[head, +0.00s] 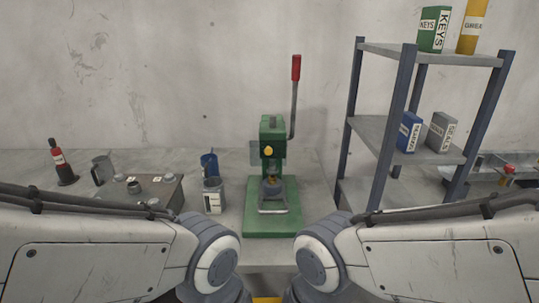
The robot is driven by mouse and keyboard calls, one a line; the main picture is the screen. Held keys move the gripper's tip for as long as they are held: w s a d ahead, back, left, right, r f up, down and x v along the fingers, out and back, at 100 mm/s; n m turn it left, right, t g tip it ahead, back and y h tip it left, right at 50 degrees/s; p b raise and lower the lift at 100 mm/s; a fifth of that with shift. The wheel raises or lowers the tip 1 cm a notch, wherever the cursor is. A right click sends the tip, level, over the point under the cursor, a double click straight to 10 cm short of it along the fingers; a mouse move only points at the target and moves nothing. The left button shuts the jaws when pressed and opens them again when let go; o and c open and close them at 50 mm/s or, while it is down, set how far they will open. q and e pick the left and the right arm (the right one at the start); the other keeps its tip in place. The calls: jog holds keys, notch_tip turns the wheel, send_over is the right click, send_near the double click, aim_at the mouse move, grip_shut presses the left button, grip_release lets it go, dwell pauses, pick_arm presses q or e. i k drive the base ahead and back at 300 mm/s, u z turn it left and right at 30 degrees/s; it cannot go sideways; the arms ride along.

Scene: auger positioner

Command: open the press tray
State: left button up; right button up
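A green press (272,135) stands upright on a green base (290,219) at the centre of the head view. A grey lever (293,108) with a red grip (296,68) rises on its right side. A yellow round knob (268,151) is on its front. A grey tray with a metal handle (272,211) sits low at the front of the press; I cannot tell how far in it is. Both my arms come in from the lower left and lower right, with their joints in front of the press. Neither gripper shows in the picture.
Left of the press are a grey can (213,196), a blue mug (209,164), a small table (150,190) with parts, a metal mug (102,170) and a dark bottle (62,164). A shelf rack (405,125) with several boxes stands to the right.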

aim_at(267, 191)
jog(key=u, duration=2.4)
jog(key=i, duration=0.8)
jog(key=z, duration=2.45)
